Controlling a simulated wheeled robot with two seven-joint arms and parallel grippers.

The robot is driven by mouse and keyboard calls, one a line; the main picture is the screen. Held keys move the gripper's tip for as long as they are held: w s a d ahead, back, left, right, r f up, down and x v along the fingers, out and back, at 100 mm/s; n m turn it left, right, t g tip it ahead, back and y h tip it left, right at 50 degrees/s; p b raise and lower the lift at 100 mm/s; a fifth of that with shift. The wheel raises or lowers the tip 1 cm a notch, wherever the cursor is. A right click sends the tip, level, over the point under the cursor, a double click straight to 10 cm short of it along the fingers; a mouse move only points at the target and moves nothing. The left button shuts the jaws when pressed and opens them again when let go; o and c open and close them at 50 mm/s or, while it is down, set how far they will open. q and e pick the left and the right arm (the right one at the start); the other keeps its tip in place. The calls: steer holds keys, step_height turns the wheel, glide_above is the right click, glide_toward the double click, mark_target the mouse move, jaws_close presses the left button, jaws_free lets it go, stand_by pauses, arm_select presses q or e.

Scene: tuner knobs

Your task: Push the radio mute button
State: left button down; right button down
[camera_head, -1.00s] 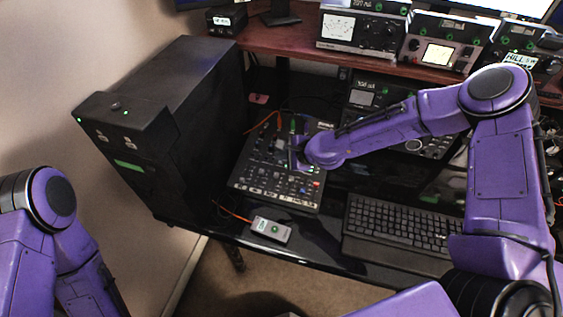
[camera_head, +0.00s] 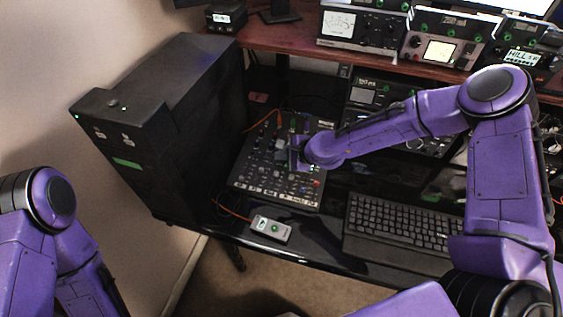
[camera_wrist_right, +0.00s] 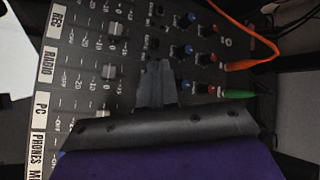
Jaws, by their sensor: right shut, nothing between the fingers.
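The radio mixer (camera_head: 262,178) is a black panel with sliders, knobs and white labels, lying on the desk. My right gripper (camera_head: 293,157) is over its right half, shut and empty. In the right wrist view the right gripper's closed fingertips (camera_wrist_right: 157,72) point at the panel, beside the RADIO label's (camera_wrist_right: 47,65) strip and its slider (camera_wrist_right: 108,72). A small black button (camera_wrist_right: 152,43) shows just past the fingertips. I cannot tell whether the fingertips touch the panel, and the fingers hide part of it. Of my left arm only links show; its gripper is out of view.
A black computer tower (camera_head: 190,130) stands left of the mixer. A small grey box with a green button (camera_head: 271,228) lies in front, and a keyboard (camera_head: 405,230) at the right. Orange (camera_wrist_right: 245,65) and green (camera_wrist_right: 238,94) plugs stick up from the panel near the gripper.

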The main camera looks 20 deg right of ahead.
steer(key=shift+f+b, duration=0.3)
steer(key=shift+f, duration=0.05)
stand_by(0.6)
steer(key=shift+r, duration=0.1)
steer(key=shift+s+r+p, duration=0.1)
steer(key=shift+r+p, duration=0.65)
steer(key=shift+r, duration=0.05)
steer(key=r+p, duration=0.2)
steer(key=r, duration=0.1)
steer(key=r+p, duration=0.3)
steer(key=shift+s+a, duration=0.2)
